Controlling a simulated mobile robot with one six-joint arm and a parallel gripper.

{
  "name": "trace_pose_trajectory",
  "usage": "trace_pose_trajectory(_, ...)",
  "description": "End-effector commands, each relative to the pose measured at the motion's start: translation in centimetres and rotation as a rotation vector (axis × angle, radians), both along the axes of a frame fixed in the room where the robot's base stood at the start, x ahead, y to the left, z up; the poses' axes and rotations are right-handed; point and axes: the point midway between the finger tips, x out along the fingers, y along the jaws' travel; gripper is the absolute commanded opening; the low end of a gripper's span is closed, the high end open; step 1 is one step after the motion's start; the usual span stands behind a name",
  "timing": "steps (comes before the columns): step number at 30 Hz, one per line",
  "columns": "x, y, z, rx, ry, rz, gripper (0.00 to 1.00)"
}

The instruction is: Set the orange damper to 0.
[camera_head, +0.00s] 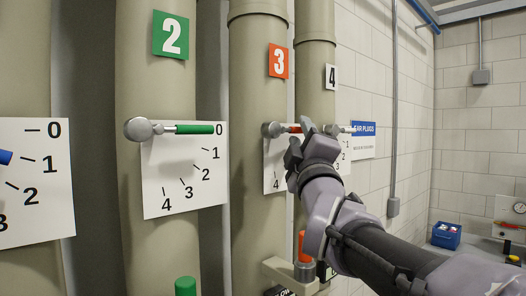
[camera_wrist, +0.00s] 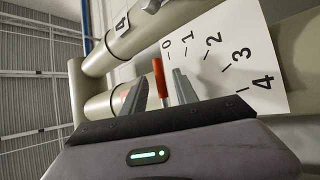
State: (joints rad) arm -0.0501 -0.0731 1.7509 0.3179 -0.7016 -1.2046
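The orange damper's handle (camera_head: 292,128) is on the pipe marked 3 in the head view, level with its grey pivot (camera_head: 270,130) and pointing right. My gripper (camera_head: 311,142) is in front of it and covers most of its scale plate (camera_head: 270,165). In the wrist view the orange handle (camera_wrist: 158,76) stands between the two grey fingers of my gripper (camera_wrist: 158,86), with gaps visible, closer to the right finger. The handle's tip is near the 0 mark on the white scale (camera_wrist: 215,55), whose numbers run from 0 to 4.
The green damper handle (camera_head: 195,129) on the pipe marked 2 points at 0. A blue handle (camera_head: 5,157) shows at the left edge. The pipe marked 4 (camera_head: 315,60) is close on the right. A blue box (camera_head: 446,236) stands farther off.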

Motion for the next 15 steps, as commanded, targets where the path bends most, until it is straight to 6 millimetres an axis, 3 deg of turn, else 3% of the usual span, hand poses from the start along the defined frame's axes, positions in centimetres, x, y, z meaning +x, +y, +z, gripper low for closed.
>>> trace_pose_trajectory(15, -12.7, 0.5, -6.9, -0.001, -0.003, 0.001, 0.35)
